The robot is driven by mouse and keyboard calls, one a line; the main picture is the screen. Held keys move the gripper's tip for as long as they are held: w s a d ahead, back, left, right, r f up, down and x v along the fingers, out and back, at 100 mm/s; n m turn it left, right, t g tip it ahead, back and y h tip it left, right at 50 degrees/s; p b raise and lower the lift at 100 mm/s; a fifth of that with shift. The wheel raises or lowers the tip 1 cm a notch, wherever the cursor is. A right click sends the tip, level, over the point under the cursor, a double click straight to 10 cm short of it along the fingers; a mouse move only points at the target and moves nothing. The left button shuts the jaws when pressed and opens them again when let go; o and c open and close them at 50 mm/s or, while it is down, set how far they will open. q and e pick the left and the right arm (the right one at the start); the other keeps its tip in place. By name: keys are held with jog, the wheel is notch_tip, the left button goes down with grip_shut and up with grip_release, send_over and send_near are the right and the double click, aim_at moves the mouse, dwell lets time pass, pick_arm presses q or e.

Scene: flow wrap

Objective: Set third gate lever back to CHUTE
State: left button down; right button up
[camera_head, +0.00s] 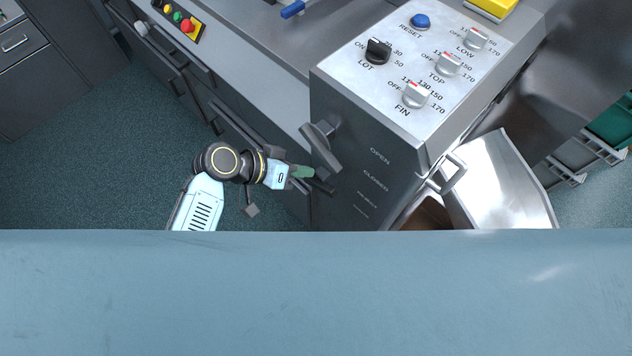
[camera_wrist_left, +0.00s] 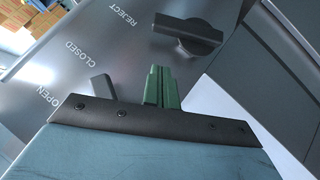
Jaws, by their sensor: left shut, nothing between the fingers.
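My left gripper (camera_head: 302,171) is shut and empty beside the end panel of the grey machine. Its green fingers also show together in the left wrist view (camera_wrist_left: 162,86). A dark lever (camera_head: 322,187) is right at the fingertips in the head view. In the wrist view a lever on a round base (camera_wrist_left: 187,32) stands just past the fingertips, apart from them in the picture; contact is unclear. A second, larger grey lever (camera_head: 322,148) is above it in the head view, partly seen in the wrist view (camera_wrist_left: 103,88). No CHUTE label is readable. My right gripper is not in view.
The panel (camera_head: 370,140) carries the words OPEN, CLOSED and REJECT, with a smaller mark below. Knobs (camera_head: 416,94) and a blue button (camera_head: 420,21) sit on top. A metal chute (camera_head: 500,180) is on the right. A blue surface (camera_head: 300,290) fills the bottom.

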aim_at(314, 179)
pick_arm(q)
jog(key=d+f, duration=0.3)
jog(key=f, duration=0.2)
jog(key=shift+s, duration=0.4)
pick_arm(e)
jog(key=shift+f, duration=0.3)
